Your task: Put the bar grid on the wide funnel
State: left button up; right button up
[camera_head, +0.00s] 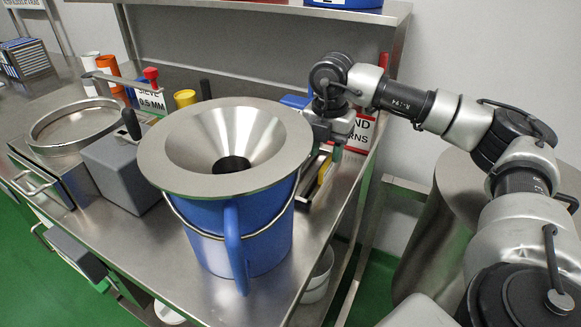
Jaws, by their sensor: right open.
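The wide funnel (184,169) is a broad grey metal cone with a flat rim. It sits upright on top of a blue jug (263,233) on the steel bench. My right gripper (322,148) is open just behind the right edge of the funnel's rim, with its fingers partly hidden. Below it, a metal-edged item with dark and yellow parts (316,182) lies on the bench, partly hidden by the funnel and jug. I cannot make out the bar grid for certain. My left gripper is not in view.
A round sieve pan (72,128) and a grey box with a black handle (122,170) stand left of the jug. Orange (108,70) and yellow (185,98) containers stand behind. A steel shelf (250,8) runs above the bench. The bench front (215,302) is clear.

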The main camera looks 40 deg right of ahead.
aim_at(327, 161)
jog(key=shift+s+d+f, duration=0.1)
jog(key=shift+d+f, duration=0.05)
jog(key=shift+f, duration=0.85)
jog(key=shift+s+d+f, duration=0.1)
jog(key=shift+f, duration=0.85)
jog(key=shift+w, duration=0.1)
grip_shut()
